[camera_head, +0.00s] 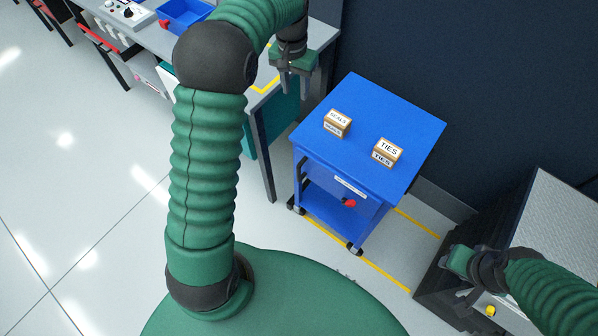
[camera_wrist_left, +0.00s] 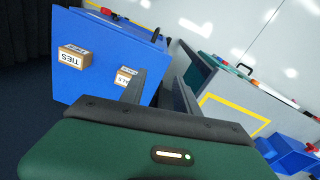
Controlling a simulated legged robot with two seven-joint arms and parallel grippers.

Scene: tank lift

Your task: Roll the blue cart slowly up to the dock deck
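The blue cart (camera_head: 412,112) stands on casters between the grey table and the dock deck, with two small boxes on its top, SEALS (camera_head: 337,123) and TIES (camera_head: 388,152). The dock deck (camera_head: 562,235) seems to be the raised grey textured platform at the lower right. My left gripper (camera_head: 294,84) is open and empty beside the cart's upper left edge, over the table side. The left wrist view shows its parted fingers (camera_wrist_left: 160,88) with the cart (camera_wrist_left: 88,28) to their left. My right gripper (camera_head: 458,262) is by the platform's dark side; its fingers are unclear.
A grey table (camera_head: 322,38) with a yellow outlined area stands left of the cart. A blue bin (camera_head: 183,14) sits on it. A dark wall (camera_head: 470,60) is behind the cart. Yellow lines (camera_head: 385,272) mark the floor between cart and platform.

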